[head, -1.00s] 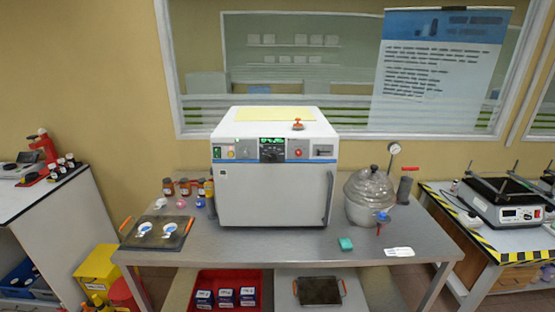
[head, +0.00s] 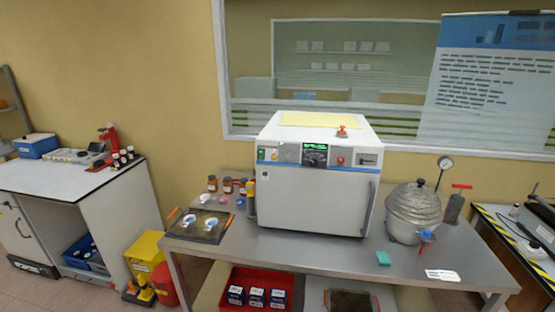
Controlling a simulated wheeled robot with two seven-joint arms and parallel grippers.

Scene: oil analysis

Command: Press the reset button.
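A white oven-like cabinet (head: 312,203) stands on the steel table (head: 325,262) with its door shut. Its upper front panel has a dark dial section with a lit green display (head: 315,147). A red button (head: 340,160) is right of the display, and a small yellow button (head: 274,154) is at the panel's left end beside a green switch (head: 261,154). No label that reads reset can be made out. Neither of my grippers is in view.
A red crate (head: 225,291) is below. Floor left of the table holds yellow and red bins (head: 147,250).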

